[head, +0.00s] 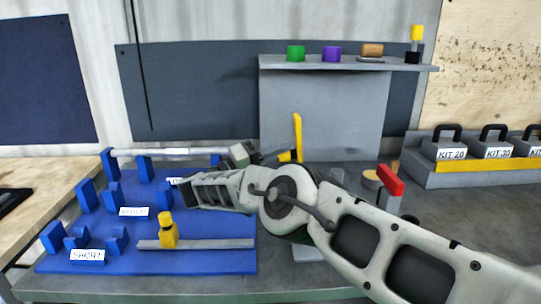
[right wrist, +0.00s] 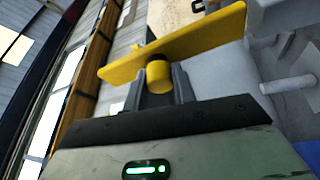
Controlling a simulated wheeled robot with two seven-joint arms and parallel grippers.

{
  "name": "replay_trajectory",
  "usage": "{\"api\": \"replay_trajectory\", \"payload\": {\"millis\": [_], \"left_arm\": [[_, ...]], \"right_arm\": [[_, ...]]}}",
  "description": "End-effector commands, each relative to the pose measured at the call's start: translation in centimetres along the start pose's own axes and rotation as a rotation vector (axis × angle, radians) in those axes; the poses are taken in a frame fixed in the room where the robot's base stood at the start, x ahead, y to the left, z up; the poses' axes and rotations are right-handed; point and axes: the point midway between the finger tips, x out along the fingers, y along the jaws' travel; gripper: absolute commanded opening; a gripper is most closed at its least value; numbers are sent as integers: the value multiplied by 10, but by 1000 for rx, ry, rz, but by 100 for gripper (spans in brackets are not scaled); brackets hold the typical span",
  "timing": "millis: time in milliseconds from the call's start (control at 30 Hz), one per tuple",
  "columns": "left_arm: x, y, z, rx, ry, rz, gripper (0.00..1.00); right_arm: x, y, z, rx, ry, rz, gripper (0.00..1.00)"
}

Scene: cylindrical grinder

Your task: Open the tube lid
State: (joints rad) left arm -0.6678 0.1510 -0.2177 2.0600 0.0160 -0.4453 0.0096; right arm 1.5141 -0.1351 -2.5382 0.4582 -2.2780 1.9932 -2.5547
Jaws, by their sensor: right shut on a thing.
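A yellow bar-shaped handle (head: 298,138) stands nearly upright in the head view, in front of the grey panel. In the right wrist view the handle (right wrist: 185,43) runs across the top, with a short yellow cylinder (right wrist: 158,76) sticking out towards me. I cannot make out a separate tube lid; what the handle is fixed to is mostly hidden by my right arm. My left gripper is not in view.
A blue rack (head: 100,262) with label cards stands at left, a pale rod (head: 180,152) across its back. A grey shelf (head: 340,64) holds green, purple and brown pieces. A red-topped part (head: 390,180) stands right of the handle. Kit boxes (head: 449,148) sit at far right.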

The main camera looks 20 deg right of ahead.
Motion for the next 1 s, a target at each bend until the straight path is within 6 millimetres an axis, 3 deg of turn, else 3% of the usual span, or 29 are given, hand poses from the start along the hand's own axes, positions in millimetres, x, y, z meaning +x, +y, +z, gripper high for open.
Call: {"api": "replay_trajectory", "payload": {"millis": [700, 733, 767, 800, 1000], "left_arm": [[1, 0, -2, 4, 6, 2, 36], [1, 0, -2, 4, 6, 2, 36], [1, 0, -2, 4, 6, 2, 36], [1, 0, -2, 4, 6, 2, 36], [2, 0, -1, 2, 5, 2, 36]], "right_arm": [[6, -2, 2, -27, 0, 71, 0], [6, -2, 2, -27, 0, 71, 34], [6, -2, 2, -27, 0, 71, 43], [6, -2, 3, -27, 0, 70, 48], [5, -3, 3, -29, 0, 67, 48]]}}
